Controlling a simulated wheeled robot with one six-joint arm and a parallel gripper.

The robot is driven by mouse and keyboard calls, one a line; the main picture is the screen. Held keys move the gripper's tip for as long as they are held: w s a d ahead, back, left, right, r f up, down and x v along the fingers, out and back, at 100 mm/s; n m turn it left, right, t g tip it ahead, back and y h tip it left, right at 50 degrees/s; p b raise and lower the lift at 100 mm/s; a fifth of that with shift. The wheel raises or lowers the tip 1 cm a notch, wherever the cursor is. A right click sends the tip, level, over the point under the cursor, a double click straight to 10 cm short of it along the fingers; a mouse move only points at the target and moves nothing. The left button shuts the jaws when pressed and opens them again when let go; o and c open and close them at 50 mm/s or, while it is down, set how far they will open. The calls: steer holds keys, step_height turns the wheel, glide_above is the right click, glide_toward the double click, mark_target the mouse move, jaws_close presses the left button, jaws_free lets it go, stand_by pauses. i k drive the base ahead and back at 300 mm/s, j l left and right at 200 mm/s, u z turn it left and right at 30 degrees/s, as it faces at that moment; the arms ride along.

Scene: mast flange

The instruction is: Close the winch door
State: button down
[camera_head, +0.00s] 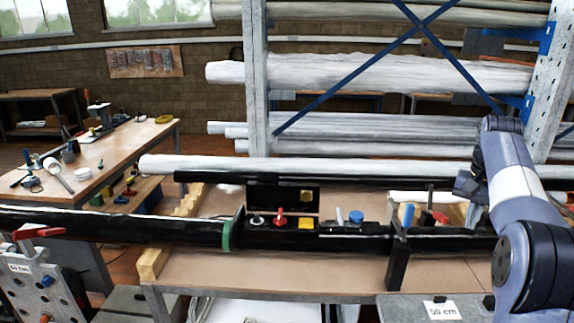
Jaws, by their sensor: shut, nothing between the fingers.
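The long black mast (120,227) lies across the bench, with an open section in its middle. A black flat door panel (266,196) with a yellow piece on it stands upright behind that section; it looks like the winch door, swung open. In front of it, a red-topped fitting (280,217), a dark fitting and a yellow block (305,223) are exposed. My arm rises at the right, and my gripper (467,188) is the small dark end, shut and empty. It is well right of the panel and not touching it. Its fingertips are hard to make out.
A blue knob (356,216) and a blue-handled upright part (407,215) stand along the mast between the panel and my arm. A black plate (397,265) hangs in front. A pipe rack (257,80) stands behind. The brown bench top (270,275) in front is mostly clear.

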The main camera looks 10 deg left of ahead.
mark_target(267, 194)
steer(key=i+j+u, duration=0.4)
steer(key=i+u, duration=0.8)
steer(key=i+z, duration=0.1)
steer(key=i, duration=0.15)
